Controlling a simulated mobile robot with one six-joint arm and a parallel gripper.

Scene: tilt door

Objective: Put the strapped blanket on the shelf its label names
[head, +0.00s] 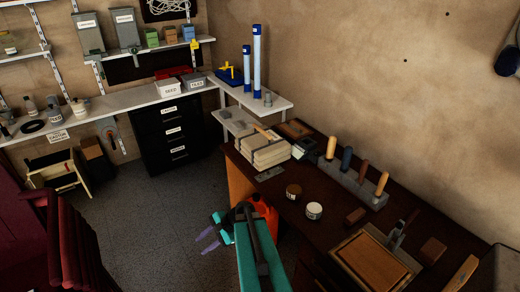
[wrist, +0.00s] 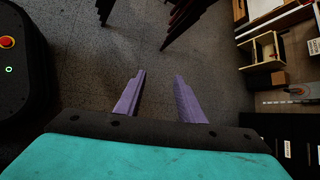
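The strapped blanket (head: 264,152) is a folded cream stack with dark straps. It lies on the far left end of the dark workbench (head: 330,232) in the head view. A small grey tag (head: 270,174) lies by its front edge; its writing is too small to read. My gripper (head: 206,240), with purple fingers, is low over the floor left of the bench, well apart from the blanket. In the wrist view my gripper (wrist: 160,75) is open, with only floor between the fingers. The blanket is not in the wrist view.
White corner shelves (head: 282,102) stand behind the blanket, blue tubes (head: 257,62) on the upper one. A long white shelf (head: 110,101) runs left above a black drawer cabinet (head: 172,130). Jars, a tool rack (head: 350,184) and an orange container (head: 264,210) are near. Grey floor is open left.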

